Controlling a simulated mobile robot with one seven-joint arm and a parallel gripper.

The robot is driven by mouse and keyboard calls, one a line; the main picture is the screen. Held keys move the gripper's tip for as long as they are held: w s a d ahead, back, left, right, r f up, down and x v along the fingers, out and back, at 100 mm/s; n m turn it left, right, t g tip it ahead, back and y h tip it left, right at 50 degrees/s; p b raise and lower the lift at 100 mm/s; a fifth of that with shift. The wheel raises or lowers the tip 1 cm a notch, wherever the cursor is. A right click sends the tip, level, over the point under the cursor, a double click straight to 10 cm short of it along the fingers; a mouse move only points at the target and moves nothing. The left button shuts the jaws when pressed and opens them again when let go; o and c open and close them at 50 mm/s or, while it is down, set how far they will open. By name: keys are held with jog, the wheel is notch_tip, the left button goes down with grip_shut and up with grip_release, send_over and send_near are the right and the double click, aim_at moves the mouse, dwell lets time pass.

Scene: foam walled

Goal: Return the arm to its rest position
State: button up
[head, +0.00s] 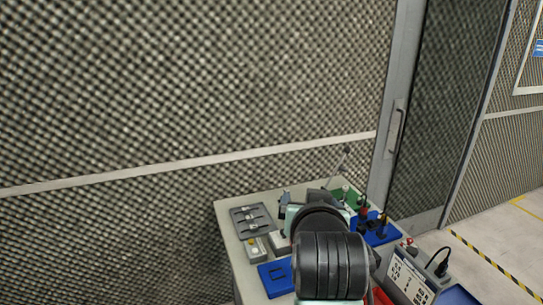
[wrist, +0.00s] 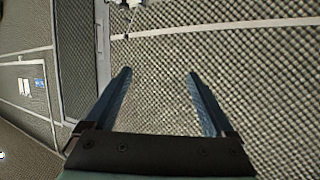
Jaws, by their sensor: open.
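My gripper (wrist: 158,75) is open in the wrist view, its two blue fingers spread apart with nothing between them. In the head view my dark arm extends over the bench from the bottom of the picture and hides much of the bench's middle. The fingertips cannot be made out clearly there.
A pale bench (head: 229,222) stands against the foam wall (head: 180,90). It carries a grey tray (head: 240,213), blue holders (head: 274,277), a green board (head: 361,198) and an instrument with a display (head: 408,278). A grey door (head: 425,120) stands behind, with open floor at right.

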jog(key=s+a+r+n+t, duration=0.1)
jog(key=s+a+r+t, duration=0.15)
jog(key=r, duration=0.45)
jog(key=s+a+r+t, duration=0.1)
jog(key=r+t, duration=0.2)
jog(key=r, duration=0.3)
jog(key=s+a+r+t+y, duration=0.1)
jog(key=s+a+r+t, duration=0.2)
jog(key=s+r+t, duration=0.5)
jog(key=s+r, duration=0.7)
jog(key=r, duration=0.3)
jog(key=shift+s+n, duration=0.4)
jog(key=shift+r+t, duration=0.1)
jog(key=shift+t, duration=0.15)
